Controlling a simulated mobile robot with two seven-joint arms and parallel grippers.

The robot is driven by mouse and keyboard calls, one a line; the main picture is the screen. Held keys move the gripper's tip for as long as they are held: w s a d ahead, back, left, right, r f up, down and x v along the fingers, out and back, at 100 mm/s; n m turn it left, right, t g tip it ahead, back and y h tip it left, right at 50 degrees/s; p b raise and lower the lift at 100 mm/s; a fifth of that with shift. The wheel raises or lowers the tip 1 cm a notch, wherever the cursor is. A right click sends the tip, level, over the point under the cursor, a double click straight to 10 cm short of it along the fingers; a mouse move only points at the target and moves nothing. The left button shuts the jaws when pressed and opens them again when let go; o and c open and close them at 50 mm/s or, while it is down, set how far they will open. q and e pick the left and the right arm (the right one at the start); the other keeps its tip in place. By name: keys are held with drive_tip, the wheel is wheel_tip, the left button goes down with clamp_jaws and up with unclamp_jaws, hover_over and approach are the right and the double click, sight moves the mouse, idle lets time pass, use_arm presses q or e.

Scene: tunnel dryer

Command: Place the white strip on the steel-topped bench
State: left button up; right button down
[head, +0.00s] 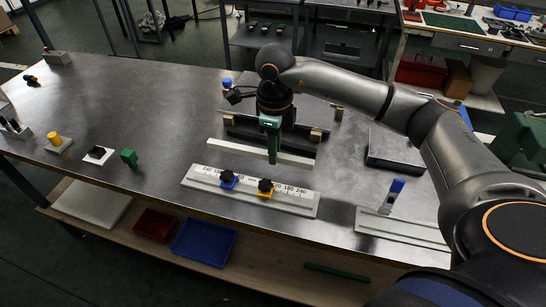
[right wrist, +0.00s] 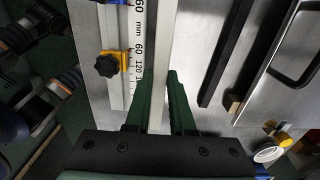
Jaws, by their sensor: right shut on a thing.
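The white strip (head: 235,148) is a long narrow bar in the middle of the steel-topped bench (head: 140,100), behind the scale rail (head: 205,178). My right gripper (head: 273,158) reaches down from above and is shut on the strip near its middle. In the right wrist view the strip (right wrist: 164,50) runs between the two green fingers (right wrist: 161,95). The strip lies roughly parallel to the rail. I cannot tell whether its underside touches the bench or hangs slightly above it. My left gripper is not in view.
The rail carries a blue clamp (head: 228,180) and a yellow clamp (head: 265,188) with black knobs. A dark bar (head: 240,134) with wooden blocks lies behind the strip. A green block (head: 129,157) stands left, a dark plate (head: 393,150) right. The bench's left half is mostly clear.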

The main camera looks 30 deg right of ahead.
sight(274, 169)
drive_tip(key=shift+w+d+f, duration=0.25)
drive_tip(key=shift+w+f, duration=0.2)
drive_tip(key=shift+f, duration=0.2)
drive_tip(key=shift+w+d+f, duration=0.25)
drive_tip(key=shift+w+f, duration=0.2)
drive_tip(key=shift+f, duration=0.15)
drive_tip(key=shift+f+p, duration=0.3)
drive_tip(key=shift+f, duration=1.25)
drive_tip(key=shift+f, duration=0.2)
drive_tip(key=c, duration=0.8)
unclamp_jaws()
drive_tip(key=shift+o, duration=0.2)
wheel_tip(274, 169, up, 12)
drive_tip(key=shift+r+b, duration=0.25)
drive_tip(key=shift+b, duration=0.1)
